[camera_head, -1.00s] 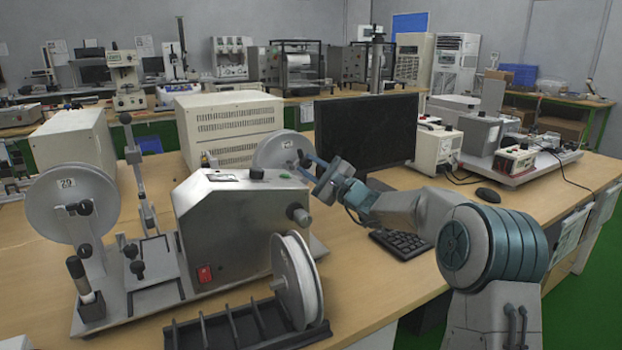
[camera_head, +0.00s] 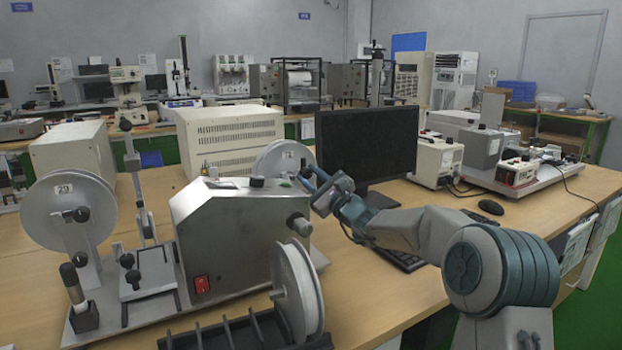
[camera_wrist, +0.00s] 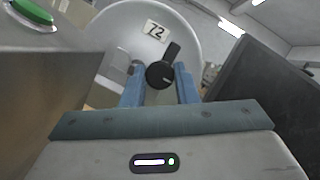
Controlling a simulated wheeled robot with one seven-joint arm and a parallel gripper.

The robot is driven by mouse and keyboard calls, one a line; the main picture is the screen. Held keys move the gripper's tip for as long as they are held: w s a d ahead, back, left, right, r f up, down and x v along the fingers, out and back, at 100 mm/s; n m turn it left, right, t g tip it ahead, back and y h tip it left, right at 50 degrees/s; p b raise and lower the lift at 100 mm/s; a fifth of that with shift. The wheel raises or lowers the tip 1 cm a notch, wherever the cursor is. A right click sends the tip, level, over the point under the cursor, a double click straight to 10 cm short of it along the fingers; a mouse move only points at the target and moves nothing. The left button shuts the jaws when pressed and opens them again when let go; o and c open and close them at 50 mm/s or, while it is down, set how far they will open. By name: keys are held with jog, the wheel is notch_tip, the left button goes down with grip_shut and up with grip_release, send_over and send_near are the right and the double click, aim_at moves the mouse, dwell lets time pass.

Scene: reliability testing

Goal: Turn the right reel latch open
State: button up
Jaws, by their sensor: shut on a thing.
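The right reel (camera_wrist: 118,28), a grey disc with a "72" label, fills the top of the wrist view. It shows partly behind the machine (camera_head: 240,222) in the head view (camera_head: 277,158). Its latch (camera_wrist: 160,74) is a black round knob with a short lever pointing up and slightly right in the wrist view. My gripper (camera_wrist: 159,72) has its blue fingers on either side of the knob and is shut on it. In the head view, my gripper (camera_head: 310,180) is at the machine's far right corner, and the latch is too small to make out there.
A black monitor (camera_head: 365,145) stands close behind and right of my gripper. A keyboard (camera_head: 400,259) lies under my arm. The left reel (camera_head: 60,212) and a front spool (camera_head: 290,290) flank the machine. A green button (camera_wrist: 34,12) is at the wrist view's top left.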

jog(key=o, duration=1)
jog(key=shift+d, duration=0.15)
jog(key=v, duration=1.3)
jog(key=shift+s+d+p, duration=0.2)
jog(key=shift+s+p, duration=0.1)
jog(key=shift+p, duration=0.1)
jog(key=shift+f, duration=0.1)
